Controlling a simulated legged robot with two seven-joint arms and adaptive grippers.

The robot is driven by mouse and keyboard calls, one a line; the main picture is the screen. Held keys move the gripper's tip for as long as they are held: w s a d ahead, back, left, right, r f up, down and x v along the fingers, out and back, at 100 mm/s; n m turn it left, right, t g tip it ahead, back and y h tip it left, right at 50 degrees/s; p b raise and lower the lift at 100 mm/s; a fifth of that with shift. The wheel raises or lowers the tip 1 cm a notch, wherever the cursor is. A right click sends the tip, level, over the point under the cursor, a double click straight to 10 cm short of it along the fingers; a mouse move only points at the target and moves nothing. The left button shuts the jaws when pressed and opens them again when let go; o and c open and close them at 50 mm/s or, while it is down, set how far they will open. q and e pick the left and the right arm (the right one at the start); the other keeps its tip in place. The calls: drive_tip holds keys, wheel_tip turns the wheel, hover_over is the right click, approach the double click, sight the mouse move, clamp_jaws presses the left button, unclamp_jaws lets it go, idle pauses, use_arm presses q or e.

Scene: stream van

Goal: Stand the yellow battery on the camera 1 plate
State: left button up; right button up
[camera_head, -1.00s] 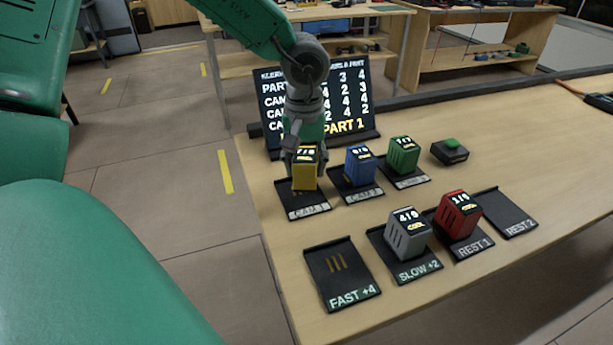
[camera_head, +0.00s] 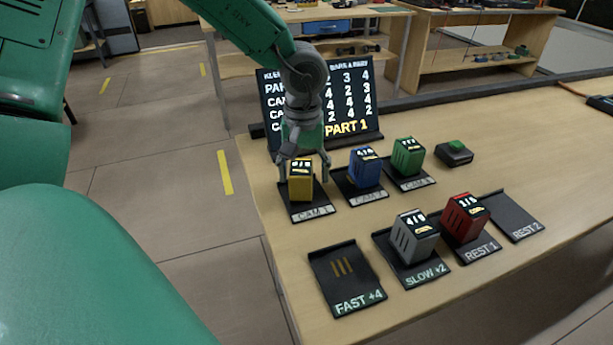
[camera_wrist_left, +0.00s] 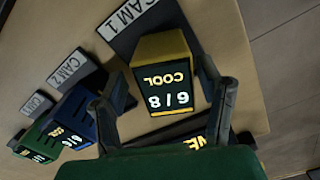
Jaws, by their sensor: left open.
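The yellow battery (camera_head: 301,184) stands upright on the camera 1 plate (camera_head: 312,213), a black plate labelled CAM 1 at the left of the back row. In the left wrist view the battery (camera_wrist_left: 164,78) has a dark top display reading 6/8 COOL, and the CAM 1 plate (camera_wrist_left: 128,25) shows behind it. My left gripper (camera_head: 305,175) is open, with its fingers on either side of the battery. In the left wrist view the fingertips (camera_wrist_left: 172,90) stand apart around it; I cannot tell whether they touch it. My right gripper is not in view.
The blue battery (camera_head: 365,167) and green battery (camera_head: 408,156) stand on the neighbouring plates. Grey (camera_head: 413,236) and red (camera_head: 465,218) batteries stand on SLOW +2 and REST 1. The FAST +4 plate (camera_head: 343,278) and REST 2 plate (camera_head: 515,217) are empty. A scoreboard (camera_head: 318,105) stands behind the gripper.

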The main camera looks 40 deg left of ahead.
sight(303, 167)
use_arm(q)
wheel_tip(303, 167, up, 10)
drive_tip(key=p, duration=0.2)
drive_tip(key=shift+d+f+p, duration=0.1)
drive_tip(key=shift+d+p, duration=0.05)
drive_tip(key=shift+p, duration=0.2)
drive_tip(key=shift+r, duration=0.3)
drive_tip(key=shift+a+f, duration=0.15)
drive_tip(key=shift+a, duration=0.25)
drive_tip(key=shift+d, duration=0.2)
